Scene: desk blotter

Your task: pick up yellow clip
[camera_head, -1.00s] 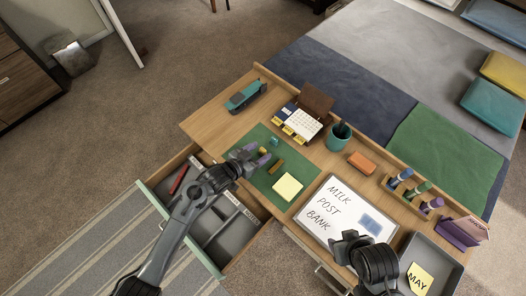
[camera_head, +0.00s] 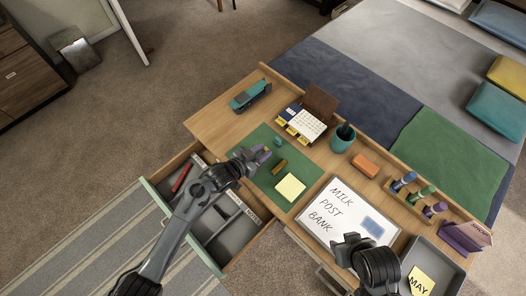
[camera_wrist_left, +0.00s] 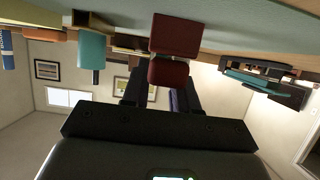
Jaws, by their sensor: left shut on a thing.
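My left gripper (camera_head: 258,156) is shut at the left part of the green blotter (camera_head: 260,181). A small teal item (camera_head: 278,141) and a brown-yellow block (camera_head: 279,167) lie on the blotter beside the gripper. My right gripper (camera_head: 345,248) hangs over the whiteboard's lower edge; its jaws are not clear.
Yellow sticky notes (camera_head: 290,187) lie on the blotter. A calendar (camera_head: 307,124), teal cup (camera_head: 342,139), orange box (camera_head: 365,165) and stapler (camera_head: 250,96) stand behind. The whiteboard (camera_head: 330,219) is at right. An open drawer (camera_head: 232,239) lies under my left arm.

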